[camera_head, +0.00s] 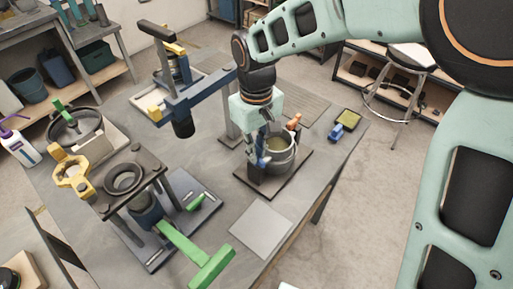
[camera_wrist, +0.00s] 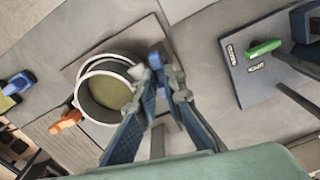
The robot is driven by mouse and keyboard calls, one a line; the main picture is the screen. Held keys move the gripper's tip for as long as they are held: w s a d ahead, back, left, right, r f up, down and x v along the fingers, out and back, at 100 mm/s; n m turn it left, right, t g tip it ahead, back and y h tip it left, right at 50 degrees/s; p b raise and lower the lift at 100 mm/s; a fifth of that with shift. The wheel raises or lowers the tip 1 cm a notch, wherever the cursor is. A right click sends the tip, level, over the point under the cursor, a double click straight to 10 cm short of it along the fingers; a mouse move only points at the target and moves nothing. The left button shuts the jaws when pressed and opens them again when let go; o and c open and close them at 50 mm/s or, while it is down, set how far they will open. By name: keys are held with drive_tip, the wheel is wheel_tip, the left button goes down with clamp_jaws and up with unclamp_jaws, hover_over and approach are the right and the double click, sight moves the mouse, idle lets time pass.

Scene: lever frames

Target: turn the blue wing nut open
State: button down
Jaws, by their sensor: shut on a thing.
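My gripper (camera_head: 260,148) points down at the near left rim of a round grey metal pot (camera_head: 283,160), which stands on a dark square plate (camera_head: 271,191). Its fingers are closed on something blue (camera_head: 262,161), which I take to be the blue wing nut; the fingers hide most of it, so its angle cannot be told. In the wrist view, the fingertips (camera_wrist: 167,72) meet just beside the pot (camera_wrist: 108,88). An orange handle-like part (camera_head: 294,121) is on the pot's far side and also shows in the wrist view (camera_wrist: 66,122).
A small blue and yellow-green item (camera_head: 345,126) lies right of the pot. A blue press-like fixture (camera_head: 190,98) stands to the left, behind. A green-handled lever (camera_head: 195,254) stands front left. A bare grey plate (camera_head: 262,229) lies in front.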

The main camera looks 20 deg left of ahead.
drive_tip(key=shift+r+n, duration=0.1)
drive_tip(key=shift+n, duration=1.1)
drive_tip(key=c, duration=2)
unclamp_jaws()
drive_tip(key=shift+c, duration=0.2)
wheel_tip(320, 180, up, 12)
drive_tip(key=shift+w, duration=0.1)
